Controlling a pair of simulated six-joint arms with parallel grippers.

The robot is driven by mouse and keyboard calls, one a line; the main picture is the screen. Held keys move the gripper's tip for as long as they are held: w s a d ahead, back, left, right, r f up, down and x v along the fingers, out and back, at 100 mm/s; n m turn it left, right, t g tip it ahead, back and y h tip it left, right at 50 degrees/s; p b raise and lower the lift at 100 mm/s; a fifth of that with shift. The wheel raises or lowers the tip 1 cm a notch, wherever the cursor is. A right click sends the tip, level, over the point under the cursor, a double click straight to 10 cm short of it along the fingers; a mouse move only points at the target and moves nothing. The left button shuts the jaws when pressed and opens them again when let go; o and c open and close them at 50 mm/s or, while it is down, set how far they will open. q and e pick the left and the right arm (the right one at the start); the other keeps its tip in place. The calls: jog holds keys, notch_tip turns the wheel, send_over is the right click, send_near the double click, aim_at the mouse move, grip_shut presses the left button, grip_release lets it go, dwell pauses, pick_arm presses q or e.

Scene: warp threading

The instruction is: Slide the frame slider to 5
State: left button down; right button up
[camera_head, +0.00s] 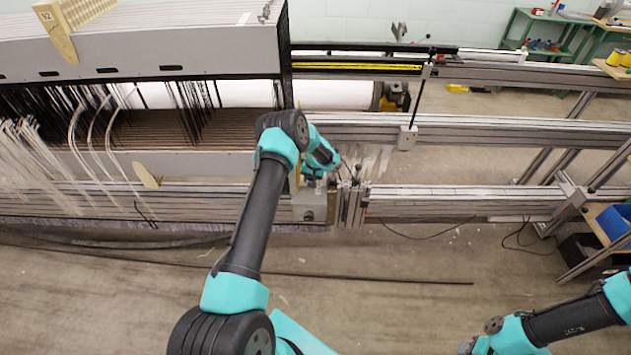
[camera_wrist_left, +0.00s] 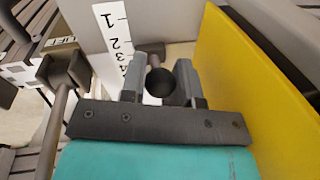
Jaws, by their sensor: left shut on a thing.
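The frame slider's dark round knob (camera_wrist_left: 159,84) sits between the two grey fingers of my left gripper (camera_wrist_left: 160,82) in the left wrist view, and the gripper is shut on it. A white scale strip (camera_wrist_left: 113,25) with the numbers 1, 2, 3 and part of a 4 runs beside the fingers; its lower part is hidden behind a finger. In the head view my left gripper (camera_head: 314,184) is at the end block of the front rail, and its fingers are too small to make out.
A yellow panel (camera_wrist_left: 270,70) stands close to the right of the fingers. A dark handle on a rod (camera_wrist_left: 63,75) is at the left. Rails (camera_head: 460,200) extend right in the head view. Pale threads (camera_head: 95,130) hang at left. The floor in front is mostly clear.

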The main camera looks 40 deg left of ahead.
pick_arm(q)
jog(key=c, duration=0.9)
grip_release()
jog(key=shift+o, duration=0.2)
jog(key=shift+r, duration=0.15)
jog(key=shift+r, duration=0.25)
notch_tip(320, 180, up, 3)
jog(key=shift+s+d+r, duration=0.1)
jog(key=s+d+r, duration=0.1)
jog(key=s+d, duration=0.8)
jog(key=s, duration=0.3)
jog(key=shift+s+d, duration=0.3)
jog(key=shift+s, duration=0.05)
